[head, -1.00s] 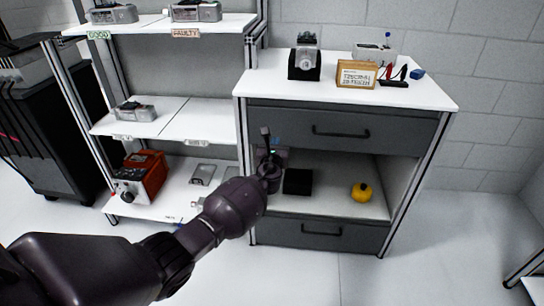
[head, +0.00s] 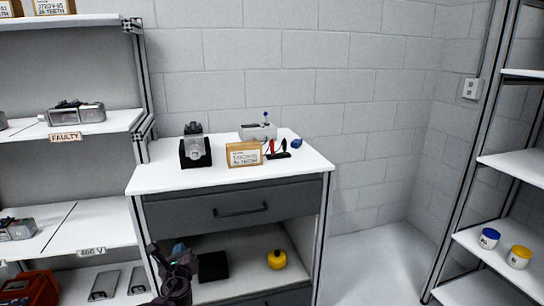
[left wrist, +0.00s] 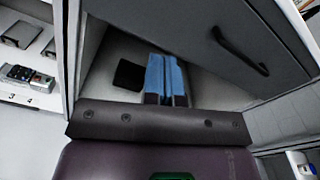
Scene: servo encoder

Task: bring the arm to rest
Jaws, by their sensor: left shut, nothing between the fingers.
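My left gripper (head: 179,250) is at the lower left of the head view, in front of the left side of the cabinet's (head: 233,206) open compartment. In the left wrist view its blue fingers (left wrist: 166,78) are shut together with nothing between them. They point toward the open compartment. Most of my left arm is below the picture. My right gripper is in neither view.
The compartment holds a black block (head: 212,266) and a yellow round object (head: 277,259). Shelving stands left, and a rack with two jars (head: 489,238) stands right.

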